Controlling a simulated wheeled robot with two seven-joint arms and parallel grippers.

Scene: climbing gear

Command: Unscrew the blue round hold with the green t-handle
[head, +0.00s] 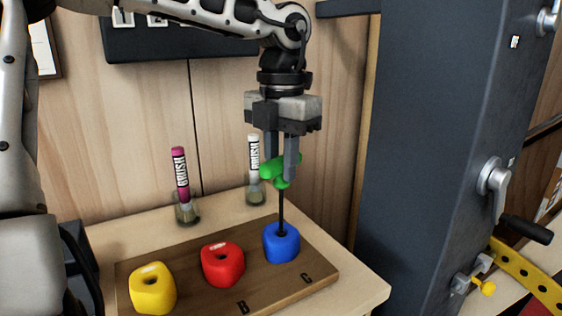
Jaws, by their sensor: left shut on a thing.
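The blue round hold (282,243) sits at the right end of the brown wooden board (253,287) on the table. The green t-handle (270,168) stands above it, and its thin dark shaft (282,212) runs down to the top of the hold. My left gripper (282,172) points down and is shut on the green handle. How deep the shaft's tip sits in the hold is hidden. My right gripper is not in view.
A red hold (223,265) and a yellow hold (153,289) sit left on the same board. Two brushes, pink (180,170) and white (254,165), stand in small glass cups behind. A dark upright column (432,150) stands right of the table.

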